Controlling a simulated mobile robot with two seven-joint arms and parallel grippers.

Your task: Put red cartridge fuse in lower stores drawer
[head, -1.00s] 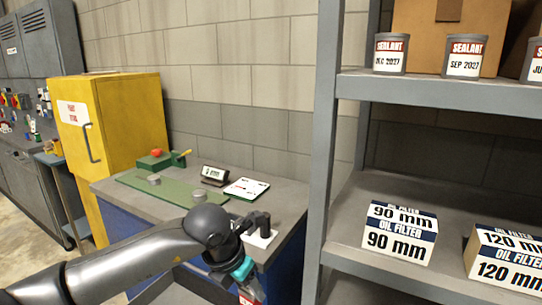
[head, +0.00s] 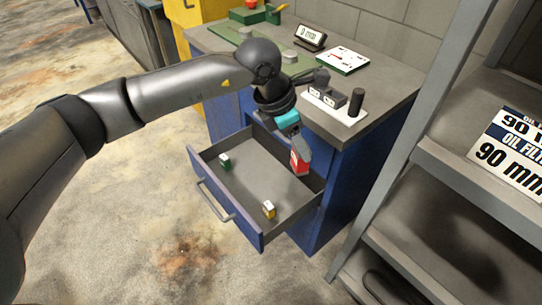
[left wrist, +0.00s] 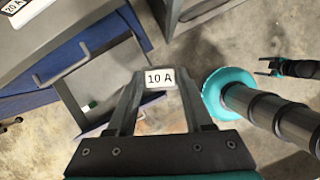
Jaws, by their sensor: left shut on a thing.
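The red cartridge fuse (head: 299,161) is in my left gripper (head: 301,148), which is shut on it and points down over the right part of an open drawer (head: 205,200). In the left wrist view, the fuse's white "10 A" end (left wrist: 159,78) sits between the fingers (left wrist: 160,85). The grey-lined drawer has a blue front and pulls out from the blue cabinet under the bench. The fuse looks above the drawer floor; I cannot tell the exact gap. A teal and black gripper, apparently my right one (left wrist: 264,68), shows at the right of the wrist view; its jaw state is unclear.
Inside the drawer lie a green fuse (head: 225,162) at the left and a yellow fuse (head: 269,210) near the front. A white tray with dark holders (head: 335,103) stands on the bench above. A grey shelf post (head: 400,165) stands close at right.

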